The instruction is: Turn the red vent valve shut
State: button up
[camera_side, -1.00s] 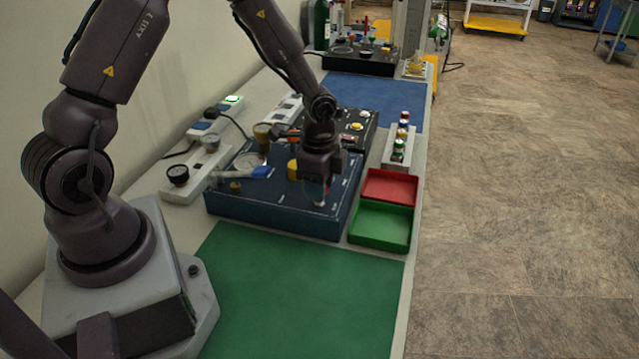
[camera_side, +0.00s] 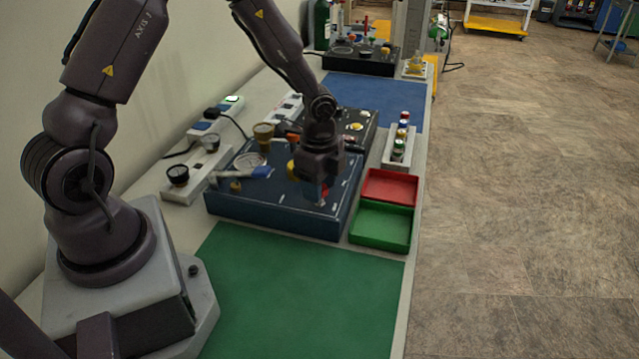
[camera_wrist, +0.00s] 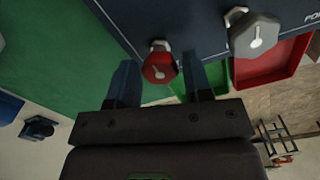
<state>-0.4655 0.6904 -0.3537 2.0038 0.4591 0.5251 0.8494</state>
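The red vent valve (camera_wrist: 160,66) is a red knob with a white pointer mark on the front part of the dark blue panel (camera_side: 270,212). A small part of it shows under my gripper in the side view (camera_side: 324,191). My gripper (camera_wrist: 160,78) is open, pointing down at the panel. In the wrist view its two blue fingers stand on either side of the red knob, with gaps to both. I cannot tell how far down beside the knob the fingertips reach. The side view hides most of the fingers.
A grey knob (camera_wrist: 254,34) with a white pointer stands beside the red one. Red (camera_side: 390,187) and green (camera_side: 381,226) trays lie right of the panel. The green mat (camera_side: 300,290) in front is clear.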

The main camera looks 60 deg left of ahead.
jog(key=shift+o, duration=0.8)
notch_tip(320, 180, up, 13)
